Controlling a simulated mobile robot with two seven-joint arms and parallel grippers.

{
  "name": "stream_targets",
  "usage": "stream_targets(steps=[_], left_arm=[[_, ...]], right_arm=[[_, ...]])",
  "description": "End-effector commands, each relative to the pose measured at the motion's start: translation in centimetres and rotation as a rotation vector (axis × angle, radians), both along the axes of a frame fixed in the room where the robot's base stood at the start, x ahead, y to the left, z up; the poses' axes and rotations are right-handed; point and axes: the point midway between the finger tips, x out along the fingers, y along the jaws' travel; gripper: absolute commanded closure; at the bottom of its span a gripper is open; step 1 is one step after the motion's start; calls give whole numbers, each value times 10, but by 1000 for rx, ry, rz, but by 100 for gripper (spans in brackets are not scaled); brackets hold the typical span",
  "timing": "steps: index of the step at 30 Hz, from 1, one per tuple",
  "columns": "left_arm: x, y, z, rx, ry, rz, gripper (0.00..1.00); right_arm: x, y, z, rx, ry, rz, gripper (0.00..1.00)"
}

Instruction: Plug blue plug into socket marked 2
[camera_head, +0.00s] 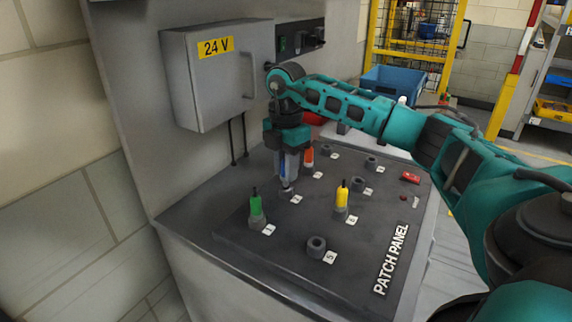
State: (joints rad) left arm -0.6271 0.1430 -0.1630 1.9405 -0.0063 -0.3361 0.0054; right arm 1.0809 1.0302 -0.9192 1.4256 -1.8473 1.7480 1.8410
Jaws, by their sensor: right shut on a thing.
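My right gripper (287,165) points down over the dark patch panel (290,277). It is shut on the blue plug (283,180), which is mostly hidden between the fingers. The plug's lower end is just above or at a socket beside a white label (296,198); I cannot tell whether it is seated. The label's number is too small to read, so I cannot tell which socket is marked 2. My left gripper is not in view.
Empty sockets include one at the front (316,246) and one at the right (358,185). A grey 24 V box (212,85) hangs behind.

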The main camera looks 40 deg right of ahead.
Motion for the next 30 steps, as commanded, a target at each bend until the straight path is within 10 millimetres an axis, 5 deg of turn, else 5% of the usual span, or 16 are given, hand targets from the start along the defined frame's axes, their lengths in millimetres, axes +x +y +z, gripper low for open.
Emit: stream_targets(steps=[29, 30], left_arm=[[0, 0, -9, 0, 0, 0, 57], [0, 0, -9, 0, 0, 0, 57]], right_arm=[[0, 0, -25, 0, 1, 0, 100], [0, 0, -24, 0, 1, 0, 72]])
